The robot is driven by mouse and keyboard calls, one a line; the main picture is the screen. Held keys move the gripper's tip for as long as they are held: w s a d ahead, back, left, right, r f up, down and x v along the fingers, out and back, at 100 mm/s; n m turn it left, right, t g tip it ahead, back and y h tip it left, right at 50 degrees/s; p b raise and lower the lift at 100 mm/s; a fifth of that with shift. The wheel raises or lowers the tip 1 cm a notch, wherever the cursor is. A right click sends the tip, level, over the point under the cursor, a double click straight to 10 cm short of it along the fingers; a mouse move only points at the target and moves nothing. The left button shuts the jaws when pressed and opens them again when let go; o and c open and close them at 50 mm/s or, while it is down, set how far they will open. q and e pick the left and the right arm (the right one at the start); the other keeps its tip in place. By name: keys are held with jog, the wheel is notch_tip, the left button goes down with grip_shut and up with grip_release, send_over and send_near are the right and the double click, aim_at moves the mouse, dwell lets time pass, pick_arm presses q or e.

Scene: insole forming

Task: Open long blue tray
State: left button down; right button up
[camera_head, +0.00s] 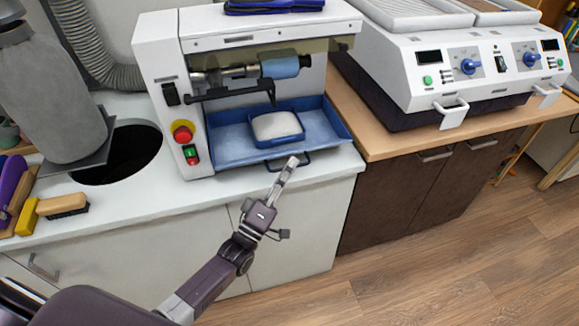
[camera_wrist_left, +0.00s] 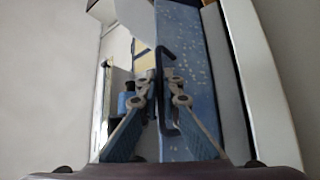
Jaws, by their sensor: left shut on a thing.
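The long blue tray (camera_head: 228,152) lies in the base of the white machine (camera_head: 158,42), under its roller. A smaller blue container (camera_head: 275,142) with a white block (camera_head: 275,125) stands in it. A dark handle (camera_head: 274,167) is on the tray's front; it shows in the left wrist view (camera_wrist_left: 166,125) against the tray's speckled blue front (camera_wrist_left: 195,60). My left gripper (camera_head: 294,161) is at this handle. In the left wrist view its fingertips (camera_wrist_left: 160,88) close on the handle from both sides. My right gripper is not in view.
Red and green buttons (camera_head: 182,134) stand left of the tray. A white unit with front handles (camera_head: 452,113) stands on the wooden counter at right. Brushes (camera_head: 62,205) lie at left. The floor (camera_head: 380,270) before the cabinets is clear.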

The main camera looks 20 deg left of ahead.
pick_arm(q)
jog(key=s+d+p, duration=0.2)
jog(key=s+d, duration=0.5)
jog(key=s, duration=0.4)
jog(key=shift+d, duration=0.25)
jog(key=c, duration=2.1)
grip_release()
jog(key=v, duration=1.2)
jog(key=shift+a, duration=0.1)
jog(key=shift+f, duration=0.1)
